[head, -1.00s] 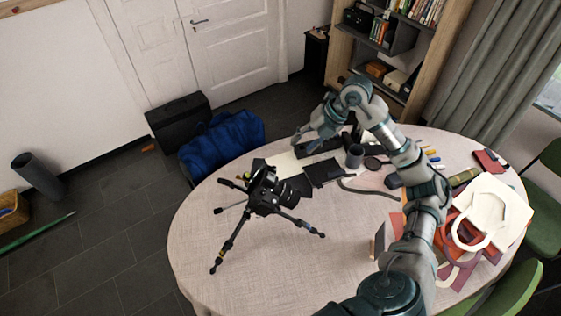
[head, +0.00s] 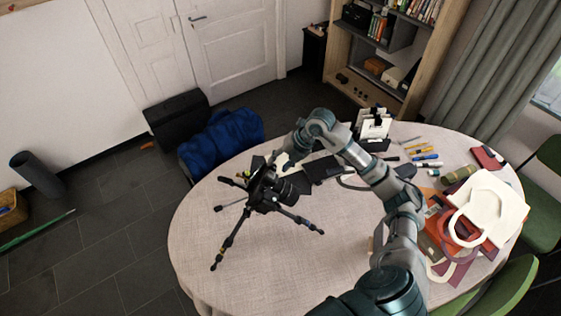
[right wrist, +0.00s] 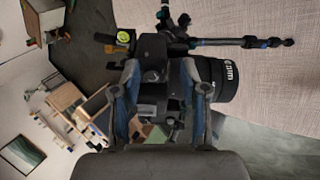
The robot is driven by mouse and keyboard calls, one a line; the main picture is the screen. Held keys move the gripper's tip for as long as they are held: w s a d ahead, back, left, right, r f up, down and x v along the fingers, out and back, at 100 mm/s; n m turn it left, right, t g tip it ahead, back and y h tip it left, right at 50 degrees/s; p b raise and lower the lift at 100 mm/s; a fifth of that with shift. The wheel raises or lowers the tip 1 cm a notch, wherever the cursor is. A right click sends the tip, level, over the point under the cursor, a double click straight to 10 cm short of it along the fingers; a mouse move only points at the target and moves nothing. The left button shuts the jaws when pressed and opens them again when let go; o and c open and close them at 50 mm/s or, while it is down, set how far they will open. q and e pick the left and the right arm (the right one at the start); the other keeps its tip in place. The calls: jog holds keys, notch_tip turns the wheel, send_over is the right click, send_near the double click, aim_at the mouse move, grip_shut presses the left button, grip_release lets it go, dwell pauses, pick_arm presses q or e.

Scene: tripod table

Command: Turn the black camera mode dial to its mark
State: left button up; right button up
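A black camera (head: 262,192) stands on a small black tripod (head: 236,232) on the round table, its lens (head: 286,190) pointing right. My right gripper (head: 277,166) is just above and behind the camera body. In the right wrist view, its blue-grey fingers (right wrist: 160,66) are spread apart, one to each side of the camera's top (right wrist: 153,50). A small dark round knob, perhaps the mode dial (right wrist: 152,76), shows between them; its mark is too small to make out. I cannot tell whether a finger touches the camera. My left gripper is not in view.
The pale tablecloth (head: 330,262) is bare in front of the tripod. A blue bag (head: 222,138) stands beyond the table.

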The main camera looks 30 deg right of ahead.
jog(key=shift+a+r, duration=0.1)
jog(key=shift+a, duration=0.15)
jog(key=c, duration=0.4)
jog(key=shift+a, duration=0.25)
grip_shut()
jog(key=shift+a, duration=0.25)
jog(key=shift+d+n+b, duration=0.15)
jog(key=shift+n+b, duration=0.2)
jog(key=shift+n, duration=0.45)
jog(key=o, duration=0.5)
grip_release()
jog(key=shift+s, duration=0.1)
jog(key=shift+d+r, duration=0.15)
jog(key=shift+r, duration=0.05)
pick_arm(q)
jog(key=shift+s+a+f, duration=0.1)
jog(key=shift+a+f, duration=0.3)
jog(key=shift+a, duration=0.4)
pick_arm(e)
jog(key=v, duration=1.1)
jog(key=shift+r, duration=0.25)
